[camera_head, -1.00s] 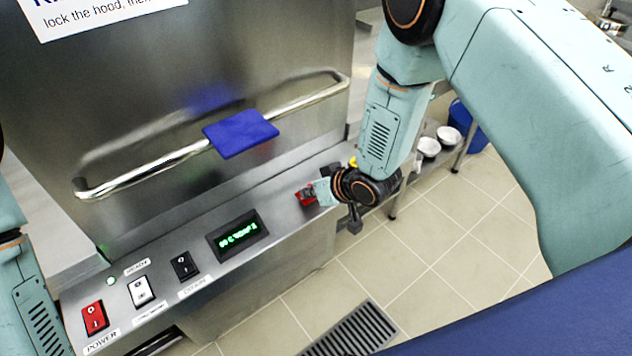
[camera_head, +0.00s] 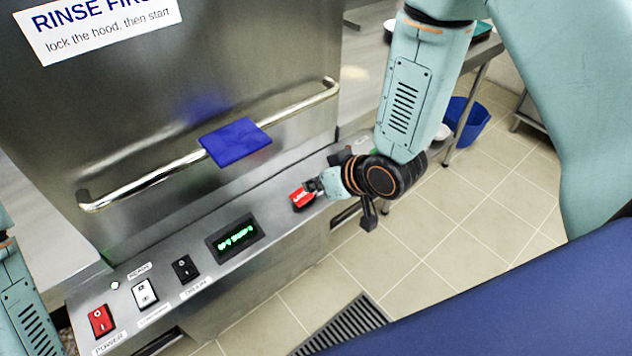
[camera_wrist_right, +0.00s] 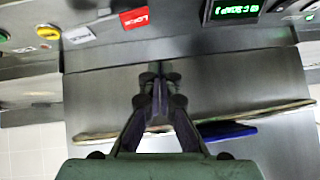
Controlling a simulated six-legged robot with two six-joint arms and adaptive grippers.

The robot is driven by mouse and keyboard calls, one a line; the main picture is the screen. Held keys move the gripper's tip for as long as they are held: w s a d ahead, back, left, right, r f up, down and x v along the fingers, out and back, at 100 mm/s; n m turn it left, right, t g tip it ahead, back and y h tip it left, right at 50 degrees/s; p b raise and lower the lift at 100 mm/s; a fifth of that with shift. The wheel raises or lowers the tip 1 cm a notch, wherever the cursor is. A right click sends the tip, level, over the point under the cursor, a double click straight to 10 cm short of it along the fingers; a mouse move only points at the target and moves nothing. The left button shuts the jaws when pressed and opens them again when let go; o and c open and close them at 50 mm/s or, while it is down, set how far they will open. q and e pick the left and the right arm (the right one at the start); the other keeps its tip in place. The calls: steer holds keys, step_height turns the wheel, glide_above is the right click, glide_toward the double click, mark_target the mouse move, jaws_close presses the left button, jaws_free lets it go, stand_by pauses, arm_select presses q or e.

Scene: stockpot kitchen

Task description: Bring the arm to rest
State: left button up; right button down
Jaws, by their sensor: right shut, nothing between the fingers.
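My right gripper (camera_head: 316,187) is at the right end of the machine's control panel, close to the red lock piece (camera_head: 301,197). In the wrist view its two fingers (camera_wrist_right: 157,70) come together at the tips with nothing between them. There the red lock piece (camera_wrist_right: 135,18) lies beyond the fingertips, apart from them in the picture. My right arm comes down from the upper right, over the floor beside the machine. Part of my left arm shows at the left edge; its gripper is out of the frame.
The hood has a steel handle (camera_head: 303,103) with a blue pad (camera_head: 235,142). The panel holds a green display (camera_head: 235,237), a black switch (camera_head: 184,268), a white switch (camera_head: 145,293) and a red power switch (camera_head: 100,321). A blue bin (camera_head: 468,120) stands behind the arm.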

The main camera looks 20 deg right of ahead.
steer(key=shift+s+r, duration=0.4)
steer(key=shift+s, duration=0.05)
steer(key=shift+w+d, duration=0.1)
steer(key=s+d+f+m+g+h+b, duration=0.2)
steer(key=s+f+b, duration=0.4)
steer(key=s+f, duration=0.7)
steer(key=s+d+f+m+g+h+b, duration=0.1)
steer(key=s+d+f+g+b, duration=0.3)
steer(key=s+f, duration=1)
steer(key=s+g+h+b, duration=0.1)
steer(key=s+g+b, duration=0.1)
steer(key=s, duration=0.1)
steer(key=shift+d+m+b, duration=0.2)
steer(key=shift+m+b, duration=0.1)
steer(key=shift+m, duration=0.1)
